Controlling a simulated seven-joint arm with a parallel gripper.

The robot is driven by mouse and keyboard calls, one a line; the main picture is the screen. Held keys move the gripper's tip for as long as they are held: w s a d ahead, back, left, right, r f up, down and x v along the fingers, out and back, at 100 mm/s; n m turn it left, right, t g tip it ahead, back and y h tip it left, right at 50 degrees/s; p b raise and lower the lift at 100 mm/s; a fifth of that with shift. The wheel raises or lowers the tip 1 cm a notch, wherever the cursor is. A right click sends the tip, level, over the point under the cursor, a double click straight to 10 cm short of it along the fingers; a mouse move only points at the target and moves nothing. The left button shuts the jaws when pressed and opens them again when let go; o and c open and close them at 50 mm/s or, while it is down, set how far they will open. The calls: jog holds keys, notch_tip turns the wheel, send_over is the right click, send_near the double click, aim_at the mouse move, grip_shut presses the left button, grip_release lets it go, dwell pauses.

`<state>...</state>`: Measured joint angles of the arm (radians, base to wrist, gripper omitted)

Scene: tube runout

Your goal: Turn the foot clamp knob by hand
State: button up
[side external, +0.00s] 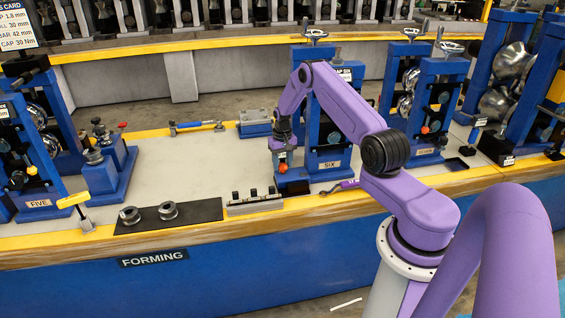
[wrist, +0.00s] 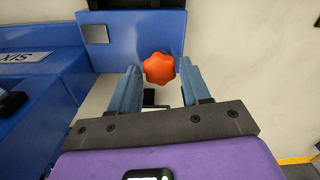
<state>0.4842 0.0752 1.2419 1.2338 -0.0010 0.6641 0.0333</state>
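An orange lobed knob (wrist: 159,68) shows in the wrist view in front of a blue block, between and just past the tips of my gripper (wrist: 161,80). The two blue-grey fingers are apart, one on each side of the knob. I cannot tell whether either finger touches it. In the side external view the knob is a small orange spot (side external: 283,168) low beside the blue stand marked SIX (side external: 330,140). My gripper (side external: 282,152) there points down over it, and the fingers are too small to make out.
A blue stand marked FIVE (side external: 40,190) is at the left. A black mat (side external: 150,222) with two grey rings and a small rack (side external: 255,204) lie near the front edge. A wrench (side external: 340,187) lies close to stand SIX.

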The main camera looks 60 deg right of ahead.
jog(key=shift+o, duration=0.2)
jog(key=shift+r, duration=0.15)
jog(key=shift+r, duration=0.85)
